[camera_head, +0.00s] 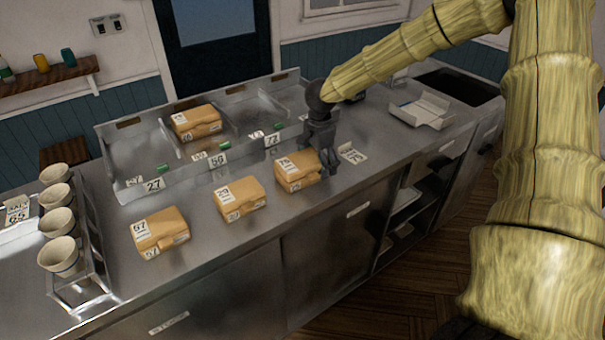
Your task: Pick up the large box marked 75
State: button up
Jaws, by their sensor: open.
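A tan box (298,172) with white labels sits near the counter's front edge, right of two similar boxes. Its label appears to read 75 or 78, but is too small to be sure. My gripper (327,160) is open, pointing down at the right end of this box. I cannot tell whether it touches the box or whether a finger is hidden behind it. A box marked 29 (240,199) sits to the left, and a box that seems marked 57 or 67 (161,233) farther left. Another tan box (197,122) sits in the divided metal tray behind.
The metal tray (133,150) has number cards 27, 56 and 72 along its front. A rack of pale cups (60,254) stands at left. A white card (352,154) lies right of my gripper. A shallow metal tray (421,109) and a dark basin (457,88) are farther right.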

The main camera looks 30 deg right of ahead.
jog(key=c, duration=1.1)
jog(key=shift+c, duration=0.2)
